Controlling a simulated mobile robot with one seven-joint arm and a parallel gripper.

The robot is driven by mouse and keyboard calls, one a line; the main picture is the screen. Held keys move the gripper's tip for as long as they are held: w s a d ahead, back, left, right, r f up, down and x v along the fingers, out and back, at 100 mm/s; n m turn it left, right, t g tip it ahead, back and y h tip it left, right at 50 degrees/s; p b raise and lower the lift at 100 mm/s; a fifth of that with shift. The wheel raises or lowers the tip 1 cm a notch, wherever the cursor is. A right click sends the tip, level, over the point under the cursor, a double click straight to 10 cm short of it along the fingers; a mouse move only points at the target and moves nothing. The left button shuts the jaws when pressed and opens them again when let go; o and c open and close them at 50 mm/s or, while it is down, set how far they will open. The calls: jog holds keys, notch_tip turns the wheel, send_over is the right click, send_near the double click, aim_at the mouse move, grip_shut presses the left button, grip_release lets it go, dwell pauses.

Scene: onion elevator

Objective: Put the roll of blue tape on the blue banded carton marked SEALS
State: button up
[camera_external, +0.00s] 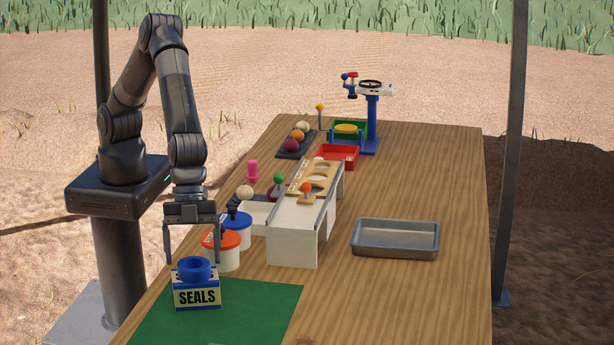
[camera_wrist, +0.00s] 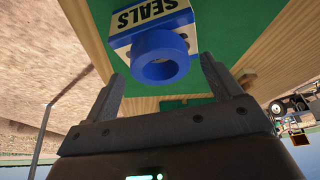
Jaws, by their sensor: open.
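The roll of blue tape (camera_external: 195,275) lies flat on top of the blue banded carton marked SEALS (camera_external: 197,298), at the table's front left. My gripper (camera_external: 192,258) is open just above and behind it, with its fingers spread wider than the roll and pointing down. In the wrist view the tape roll (camera_wrist: 160,42) shows its round hole, with the carton (camera_wrist: 150,18) under it. The fingers of my gripper (camera_wrist: 162,75) stand clear to either side of the roll, and nothing is between them.
A green mat (camera_external: 235,315) lies around the carton. White tubs with an orange lid (camera_external: 220,240) and a blue lid (camera_external: 237,222) stand close behind. A white stand (camera_external: 295,235) is further right, then a metal tray (camera_external: 395,238). The table's front right is clear.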

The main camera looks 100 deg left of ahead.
jog(key=v, duration=1.1)
jog(key=a+r+n+t+y, duration=0.1)
jog(key=a+r+n+t, duration=0.35)
jog(key=a, duration=1.05)
jog(key=a+r+n+g+y, duration=0.15)
jog(key=a+r, duration=0.55)
jog(key=a, duration=0.8)
jog(key=s+a+f+n+y, duration=0.1)
jog(key=s+a+n, duration=0.3)
jog(key=s+a, duration=0.4)
jog(key=s+a+n+t, duration=0.1)
jog(key=s+a+n, duration=0.3)
jog(key=s+a, duration=0.5)
jog(key=a, duration=0.7)
jog(key=shift+s+f+y, duration=0.2)
jog(key=shift+f+y, duration=0.15)
jog(key=shift+f, duration=0.05)
